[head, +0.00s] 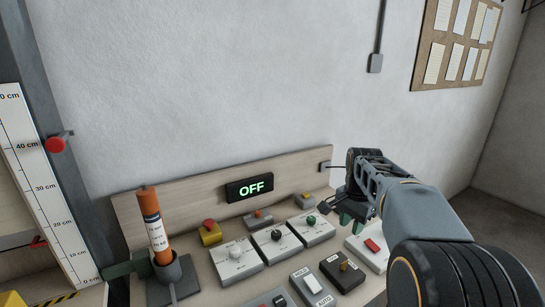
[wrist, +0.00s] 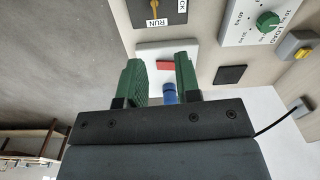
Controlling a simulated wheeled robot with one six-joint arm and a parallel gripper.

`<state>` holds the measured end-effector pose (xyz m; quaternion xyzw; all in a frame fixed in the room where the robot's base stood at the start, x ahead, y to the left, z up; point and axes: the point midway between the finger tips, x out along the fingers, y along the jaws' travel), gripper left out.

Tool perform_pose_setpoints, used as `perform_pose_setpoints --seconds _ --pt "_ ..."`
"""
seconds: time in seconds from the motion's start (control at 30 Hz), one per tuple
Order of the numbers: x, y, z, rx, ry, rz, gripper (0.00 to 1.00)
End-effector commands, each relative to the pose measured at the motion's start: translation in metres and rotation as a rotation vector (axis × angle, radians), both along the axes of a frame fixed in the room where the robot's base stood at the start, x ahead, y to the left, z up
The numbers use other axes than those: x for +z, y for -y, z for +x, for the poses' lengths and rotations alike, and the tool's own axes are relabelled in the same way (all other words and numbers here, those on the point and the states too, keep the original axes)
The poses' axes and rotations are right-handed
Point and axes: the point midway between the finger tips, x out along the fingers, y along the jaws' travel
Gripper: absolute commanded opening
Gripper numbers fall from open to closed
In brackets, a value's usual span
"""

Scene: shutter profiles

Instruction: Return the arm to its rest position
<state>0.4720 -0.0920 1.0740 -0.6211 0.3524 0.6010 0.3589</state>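My arm (head: 425,215) reaches in from the right in the head view, bent over the right part of the control bench. My gripper (head: 350,219) has green fingers pointing down above the bench, left of the white box with a red rocker switch (head: 372,245). In the wrist view my gripper (wrist: 161,72) has its two green fingers apart. The red switch (wrist: 165,66) shows beyond the gap. A small blue part (wrist: 169,94) also shows between the fingers; I cannot tell what it belongs to. No held object is visible.
The bench carries several switch boxes, a lit OFF display (head: 250,187), a red mushroom button (head: 209,230) and an orange cylinder (head: 153,225) in a grey holder. A ruler board (head: 45,190) stands left. The wall behind has a pinboard (head: 438,40). A cable (wrist: 276,125) shows beside my gripper.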

Motion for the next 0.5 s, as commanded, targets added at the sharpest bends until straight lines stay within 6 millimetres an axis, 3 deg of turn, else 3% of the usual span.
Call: perform_pose_setpoints --seconds 0.07,0.17,0.4,0.5 --pt "-0.017 0.000 -0.001 0.114 0.000 -0.003 0.31" --pt "-0.037 -0.009 -0.021 0.328 0.019 -0.016 0.31" --pt "-0.056 -0.054 -0.099 0.819 0.122 -0.092 0.31" --pt "-0.061 -0.070 -0.129 0.947 0.162 -0.123 0.31"
